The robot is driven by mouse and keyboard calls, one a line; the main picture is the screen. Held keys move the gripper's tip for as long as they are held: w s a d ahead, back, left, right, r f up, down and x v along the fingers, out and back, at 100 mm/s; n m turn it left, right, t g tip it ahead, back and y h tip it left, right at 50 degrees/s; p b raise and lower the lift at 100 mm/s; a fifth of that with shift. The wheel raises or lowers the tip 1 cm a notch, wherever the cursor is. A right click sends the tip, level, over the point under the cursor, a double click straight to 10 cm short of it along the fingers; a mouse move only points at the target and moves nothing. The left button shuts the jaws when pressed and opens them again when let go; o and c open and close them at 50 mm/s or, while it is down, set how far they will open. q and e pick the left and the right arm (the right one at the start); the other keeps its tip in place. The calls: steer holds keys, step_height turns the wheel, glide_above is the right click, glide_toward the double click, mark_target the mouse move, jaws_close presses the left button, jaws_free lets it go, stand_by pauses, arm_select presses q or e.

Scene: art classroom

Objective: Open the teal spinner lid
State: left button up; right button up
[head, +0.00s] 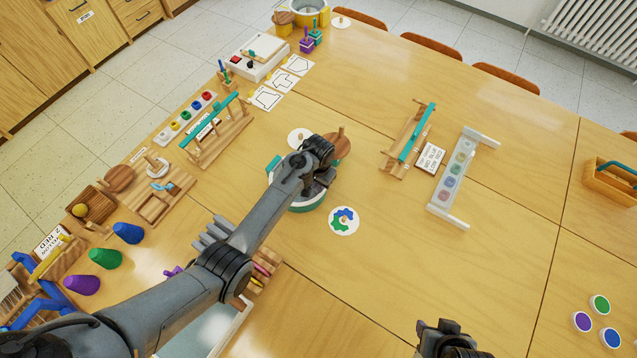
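The teal spinner (305,206) is a round tub with a white and teal wall, standing mid-table. A teal piece (273,164) shows at its left side. A round wooden lid with a small knob (340,143) shows beyond my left gripper, at the tub's far right side; whether it is raised or still touches the tub is hidden. My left gripper (322,172) is over the tub, close to the lid. My arm covers much of the tub, and the fingertips are not clear. My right gripper (445,335) is at the bottom edge, far from the tub, partly cut off.
A white disc with green and blue shapes (344,221) lies just right of the tub, and another white disc (299,138) lies behind it. Wooden racks (410,141) stand to the right and left. A yellow tub (310,12) stands at the far end. The front right table is mostly clear.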

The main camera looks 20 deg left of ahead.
arm_select(q)
jaws_close()
arm_select(e)
steer(key=shift+d, duration=0.1)
